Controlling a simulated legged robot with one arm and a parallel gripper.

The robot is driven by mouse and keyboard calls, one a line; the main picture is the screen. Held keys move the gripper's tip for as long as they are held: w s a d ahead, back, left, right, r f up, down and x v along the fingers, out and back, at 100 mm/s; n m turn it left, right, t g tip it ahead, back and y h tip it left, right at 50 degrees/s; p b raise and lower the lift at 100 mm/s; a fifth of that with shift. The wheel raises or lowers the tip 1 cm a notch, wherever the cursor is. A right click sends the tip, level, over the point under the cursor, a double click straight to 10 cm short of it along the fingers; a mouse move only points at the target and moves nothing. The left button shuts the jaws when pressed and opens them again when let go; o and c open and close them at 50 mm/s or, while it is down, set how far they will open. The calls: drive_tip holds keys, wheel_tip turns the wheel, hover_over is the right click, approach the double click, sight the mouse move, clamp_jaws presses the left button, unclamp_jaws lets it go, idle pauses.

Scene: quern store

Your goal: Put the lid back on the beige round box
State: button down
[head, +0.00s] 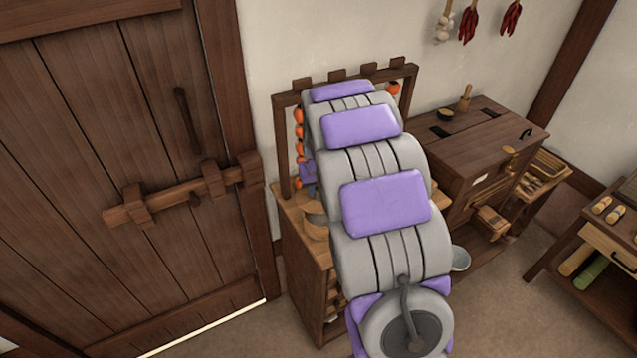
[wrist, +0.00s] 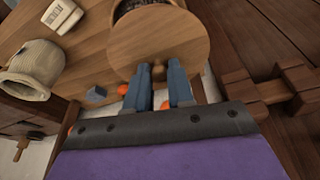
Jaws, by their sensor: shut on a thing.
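Past the lid's upper left edge shows the beige round box (wrist: 115,8), open there, with dark contents inside. The lid overlaps the box in this view, off to one side; I cannot tell whether they touch. In the head view the box (head: 314,228) shows partly on the wooden cabinet, left of my arm.
A beige sack (wrist: 32,75) and a small labelled block (wrist: 62,15) lie on the cabinet top (head: 292,212). Orange things hang from a wooden rack (head: 283,140) behind. A barred door (head: 110,150) stands left, a brown chest (head: 480,145) right. Open floor (head: 500,300) lies at right.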

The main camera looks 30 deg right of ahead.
drive_tip(key=d, duration=0.3)
drive_tip(key=shift+d+f, duration=0.45)
drive_tip(key=shift+f+b, duration=0.25)
drive_tip(key=shift+b, duration=0.05)
drive_tip(key=a+f, duration=0.1)
drive_tip(key=a, duration=0.1)
drive_tip(key=a+f+b, duration=0.1)
drive_tip(key=shift+a+f, duration=0.2)
drive_tip(key=shift+a, duration=0.15)
drive_tip(key=shift+d+f, duration=1.3)
drive_tip(key=shift+d, duration=0.15)
idle(0.4)
drive_tip(key=shift+a, duration=0.1)
